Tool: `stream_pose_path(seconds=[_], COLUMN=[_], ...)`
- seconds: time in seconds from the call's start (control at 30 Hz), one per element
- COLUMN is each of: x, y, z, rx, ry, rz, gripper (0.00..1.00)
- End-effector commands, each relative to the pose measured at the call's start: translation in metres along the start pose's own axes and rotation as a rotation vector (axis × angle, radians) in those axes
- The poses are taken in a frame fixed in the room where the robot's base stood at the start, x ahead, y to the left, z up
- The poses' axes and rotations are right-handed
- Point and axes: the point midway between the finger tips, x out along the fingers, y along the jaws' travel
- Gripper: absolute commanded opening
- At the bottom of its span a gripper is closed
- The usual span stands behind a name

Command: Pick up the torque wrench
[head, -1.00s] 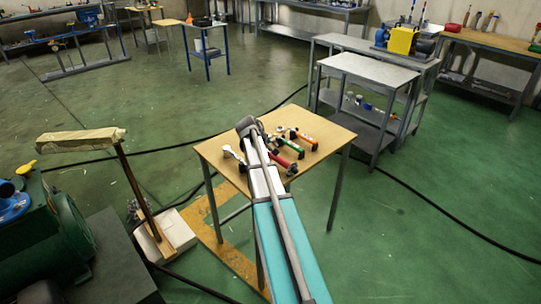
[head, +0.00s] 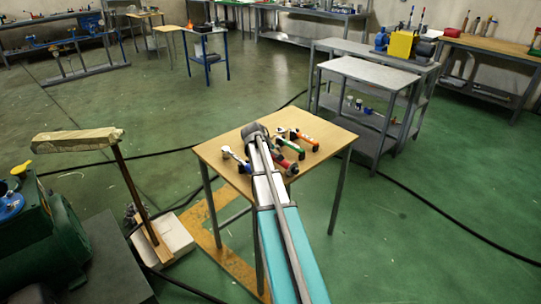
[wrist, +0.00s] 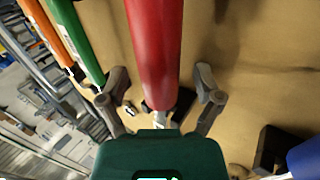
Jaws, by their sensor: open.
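A red-handled tool (wrist: 155,45) runs between the two spread fingers of my gripper (wrist: 161,78) in the wrist view. The fingers stand apart on either side of it, and I see no clear contact. The red handle also shows on the table in the head view (head: 285,162), beside my arm. A green handle (wrist: 78,40) and an orange handle (wrist: 42,28) lie to its left in the wrist view, and a blue handle (wrist: 305,158) at lower right. I cannot tell for certain which is the torque wrench. My arm hides the gripper in the head view.
The tools rest on a small wooden-topped table (head: 335,137), some in dark holders. A brush-like stand (head: 120,165) and a green machine (head: 45,240) are at the left. A grey metal bench (head: 370,72) stands behind to the right. Cables cross the green floor.

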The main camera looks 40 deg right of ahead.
Motion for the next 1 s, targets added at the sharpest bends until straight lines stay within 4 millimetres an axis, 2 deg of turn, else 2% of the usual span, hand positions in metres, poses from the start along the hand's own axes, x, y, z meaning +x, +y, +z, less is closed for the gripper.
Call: stream_pose_path(seconds=[0.23,0.67,1.0], x=[0.0000,0.0000,-0.0001], y=[-0.0001,-0.0001,0.0005], z=[0.0000,0.0002,0.0002], rx=[0.000,0.000,0.000], ry=[0.000,0.000,0.000], rz=[0.000,0.000,0.001], gripper=[0.82,0.02,0.00])
